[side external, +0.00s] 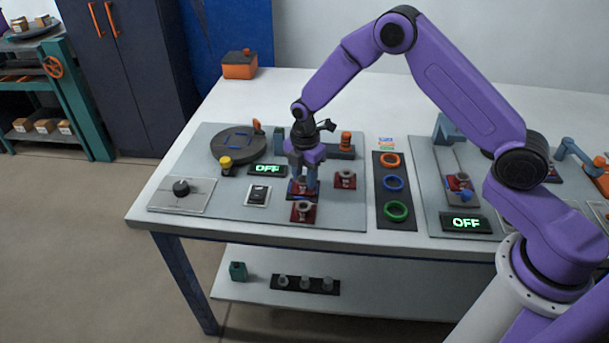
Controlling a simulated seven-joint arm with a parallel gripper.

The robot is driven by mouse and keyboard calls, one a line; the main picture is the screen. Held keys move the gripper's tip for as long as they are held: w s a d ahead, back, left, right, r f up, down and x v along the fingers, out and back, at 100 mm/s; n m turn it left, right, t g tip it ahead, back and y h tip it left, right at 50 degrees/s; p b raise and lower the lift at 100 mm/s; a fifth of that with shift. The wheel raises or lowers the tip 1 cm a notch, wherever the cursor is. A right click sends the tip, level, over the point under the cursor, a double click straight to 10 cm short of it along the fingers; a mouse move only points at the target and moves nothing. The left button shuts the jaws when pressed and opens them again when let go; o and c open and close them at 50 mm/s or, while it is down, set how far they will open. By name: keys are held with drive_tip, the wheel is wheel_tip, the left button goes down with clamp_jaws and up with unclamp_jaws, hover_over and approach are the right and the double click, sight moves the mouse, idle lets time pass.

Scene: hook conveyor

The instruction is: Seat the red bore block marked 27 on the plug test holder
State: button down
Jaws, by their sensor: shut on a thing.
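My gripper (304,183) points straight down over the left grey panel and is shut on a red block (293,191), which the fingers partly hide. A second red block (303,212) with a round grey bore piece is just in front of it. A third similar red block (345,180) is to the right. Another red piece (459,184) is on the right-hand panel. The number marks are too small to read, so I cannot tell which block is 27. I cannot tell which fixture is the plug test holder, or whether the held block touches what is below.
A dark strip with orange, blue and green rings (397,211) is to the right. The table's front edge is close.

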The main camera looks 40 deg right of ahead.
idle(0.3)
drive_tip(key=shift+c, duration=1.1)
unclamp_jaws()
wheel_tip(320, 180, up, 7)
drive_tip(key=shift+s, duration=0.1)
idle(0.4)
